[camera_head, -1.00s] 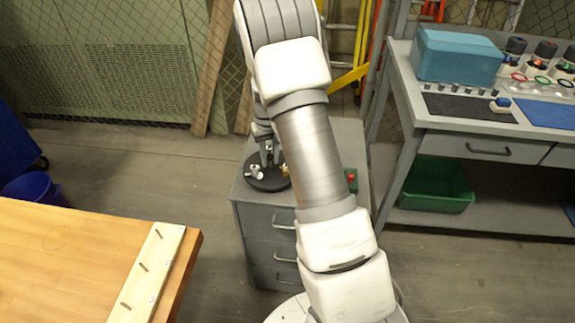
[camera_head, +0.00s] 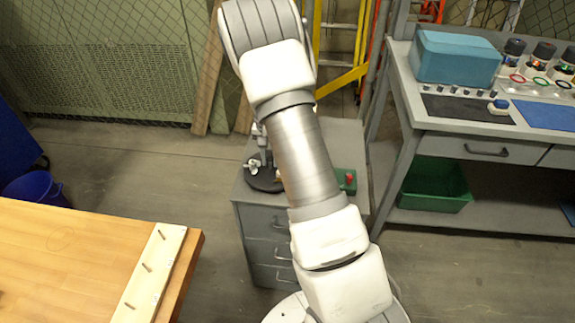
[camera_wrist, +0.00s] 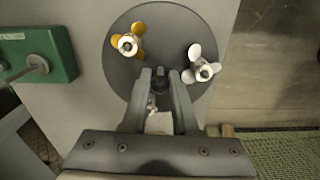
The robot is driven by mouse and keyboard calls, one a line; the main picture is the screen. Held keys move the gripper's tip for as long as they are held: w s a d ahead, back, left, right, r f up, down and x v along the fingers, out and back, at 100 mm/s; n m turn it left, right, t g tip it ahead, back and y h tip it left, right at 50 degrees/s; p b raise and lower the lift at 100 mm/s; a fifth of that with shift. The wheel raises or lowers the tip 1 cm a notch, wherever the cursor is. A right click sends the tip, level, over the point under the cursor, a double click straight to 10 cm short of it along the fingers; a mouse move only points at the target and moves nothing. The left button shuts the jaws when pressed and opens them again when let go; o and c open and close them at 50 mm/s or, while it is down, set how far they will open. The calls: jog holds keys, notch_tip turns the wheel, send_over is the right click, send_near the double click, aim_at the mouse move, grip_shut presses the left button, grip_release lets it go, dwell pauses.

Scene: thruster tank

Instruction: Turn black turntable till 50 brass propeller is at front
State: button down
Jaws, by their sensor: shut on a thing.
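The black turntable (camera_wrist: 165,20) is a flat dark disc on top of the grey cabinet; it also shows in the head view (camera_head: 262,186), partly behind my arm. A brass propeller (camera_wrist: 127,43) stands at its left in the wrist view, and a silver propeller (camera_wrist: 204,68) at its right. The silver one also shows in the head view (camera_head: 253,167); the brass one is hidden there. My gripper (camera_wrist: 160,82) is shut on a dark central knob (camera_wrist: 160,87) of the turntable. A small pale part shows between the fingers, too hidden to identify. No number is readable.
A workbench (camera_head: 420,145) stands at right and a wooden table (camera_head: 70,260) at front left.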

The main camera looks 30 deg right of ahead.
jog(key=shift+m, duration=0.3)
jog(key=shift+m+p, duration=0.55)
jog(key=shift+m, duration=1.15)
jog(key=shift+m+p, duration=0.65)
jog(key=shift+m, duration=1.05)
jog(key=shift+r, duration=0.1)
jog(key=shift+m+p, duration=0.75)
jog(key=shift+m, duration=0.95)
